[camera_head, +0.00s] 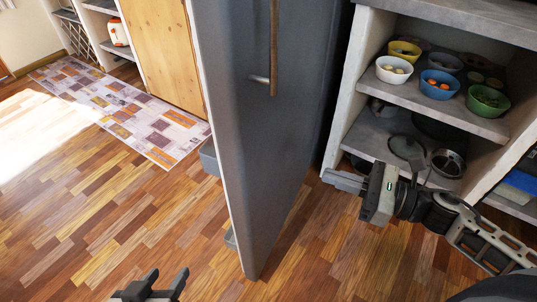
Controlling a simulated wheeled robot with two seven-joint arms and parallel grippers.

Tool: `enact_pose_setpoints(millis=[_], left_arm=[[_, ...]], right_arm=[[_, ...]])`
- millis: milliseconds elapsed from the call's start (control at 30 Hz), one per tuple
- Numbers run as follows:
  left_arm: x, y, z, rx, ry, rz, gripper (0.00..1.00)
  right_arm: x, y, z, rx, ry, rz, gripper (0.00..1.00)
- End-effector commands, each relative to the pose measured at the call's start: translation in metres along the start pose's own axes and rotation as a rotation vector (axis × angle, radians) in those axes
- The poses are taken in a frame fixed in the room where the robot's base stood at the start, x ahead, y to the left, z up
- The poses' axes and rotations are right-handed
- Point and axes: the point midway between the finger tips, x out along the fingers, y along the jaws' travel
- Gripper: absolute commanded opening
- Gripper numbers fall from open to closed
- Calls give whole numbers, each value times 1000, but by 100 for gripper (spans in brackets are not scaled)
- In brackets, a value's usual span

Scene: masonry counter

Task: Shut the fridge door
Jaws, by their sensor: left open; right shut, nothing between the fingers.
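The fridge door (235,150) is a tall dark grey panel standing open in the middle of the head view, its free edge towards me. A long vertical handle (273,50) is on its right face, with a metal mount at the lower end. Door shelves (209,157) stick out on its left side. My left gripper (167,278) is open and empty at the bottom, left of the door and apart from it. My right gripper (325,178) is shut and empty, right of the door and apart from it, in front of the shelves. The fridge interior is hidden.
A masonry shelf unit (345,100) at the right holds several bowls, with pans (447,162) below. A patterned rug (120,105) lies on the wooden floor (110,230) at the left, before a wooden cabinet (165,50). The floor left of the door is clear.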

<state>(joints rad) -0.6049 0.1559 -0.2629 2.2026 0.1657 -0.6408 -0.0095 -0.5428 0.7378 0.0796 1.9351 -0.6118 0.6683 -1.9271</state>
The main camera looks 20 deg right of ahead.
Motion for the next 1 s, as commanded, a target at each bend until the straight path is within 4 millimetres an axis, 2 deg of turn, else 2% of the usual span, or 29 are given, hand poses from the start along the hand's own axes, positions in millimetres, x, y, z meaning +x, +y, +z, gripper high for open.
enact_pose_setpoints(millis=[400,600,800,1000], left_arm=[[-1,0,-1,0,-1,0,49],[-3,0,-3,1,3,-3,49],[-4,0,-4,3,5,-5,49],[-4,0,-5,3,8,-6,49]], right_arm=[[82,-1,4,2,-4,-2,0],[114,-1,3,4,-2,-2,0],[130,0,2,7,-1,-3,0],[133,0,1,7,0,-3,0]])
